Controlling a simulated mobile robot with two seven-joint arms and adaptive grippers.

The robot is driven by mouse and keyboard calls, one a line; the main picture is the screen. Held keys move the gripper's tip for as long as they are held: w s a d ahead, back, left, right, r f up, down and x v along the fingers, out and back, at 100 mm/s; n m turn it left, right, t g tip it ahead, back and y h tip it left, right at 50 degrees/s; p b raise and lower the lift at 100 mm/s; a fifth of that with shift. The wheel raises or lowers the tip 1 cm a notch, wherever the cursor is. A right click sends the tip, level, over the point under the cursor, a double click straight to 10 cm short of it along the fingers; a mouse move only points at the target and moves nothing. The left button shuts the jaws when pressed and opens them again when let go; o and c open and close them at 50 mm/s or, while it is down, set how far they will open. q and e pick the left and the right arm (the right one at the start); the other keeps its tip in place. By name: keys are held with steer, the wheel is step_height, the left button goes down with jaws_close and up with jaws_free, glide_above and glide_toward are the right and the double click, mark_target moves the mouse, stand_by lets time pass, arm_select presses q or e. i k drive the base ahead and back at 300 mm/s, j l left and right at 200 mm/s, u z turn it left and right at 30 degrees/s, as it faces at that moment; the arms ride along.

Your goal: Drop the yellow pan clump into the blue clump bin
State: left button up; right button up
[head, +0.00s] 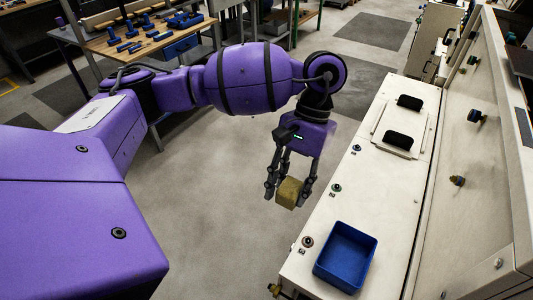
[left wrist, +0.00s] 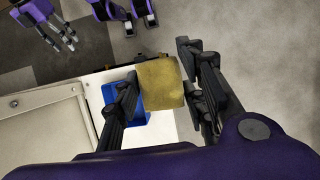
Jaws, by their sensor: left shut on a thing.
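The yellow pan clump (head: 289,192) is a small dull-yellow block. My left gripper (head: 287,190) is shut on it, and the clump shows between the fingers in the left wrist view (left wrist: 160,84). In the head view the gripper points down and appears left of the cream machine ledge. The blue clump bin (head: 345,256) is an open square tray on the near end of that ledge, to the right of and nearer than the gripper. The bin looks empty. In the left wrist view the bin (left wrist: 128,112) is partly hidden behind a finger and the clump. My right gripper (left wrist: 62,36) appears at the upper left there; its jaw state is unclear.
The cream ledge (head: 385,185) carries two black handles (head: 398,139) and several small knobs along its left edge. A tall machine panel with protruding knobs rises at the right. A workbench (head: 150,36) with blue parts stands at the back left. Open floor lies left of the ledge.

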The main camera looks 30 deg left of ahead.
mark_target(336, 258)
steer(key=k, duration=0.15)
steer(key=k+z, duration=0.25)
steer(key=k+l+z, duration=0.1)
steer(key=k+z, duration=0.2)
steer(key=i+j+z, duration=0.15)
steer(key=z, duration=0.15)
steer(key=i+j+z, duration=0.1)
steer(key=j+z, duration=0.25)
steer(key=i+j, duration=0.1)
steer(key=j, duration=0.3)
steer(key=i+j, duration=0.1)
steer(key=j, duration=0.3)
steer(key=i+j, duration=0.15)
steer(key=j, duration=0.25)
steer(key=i+j, duration=0.1)
steer(key=j, duration=0.3)
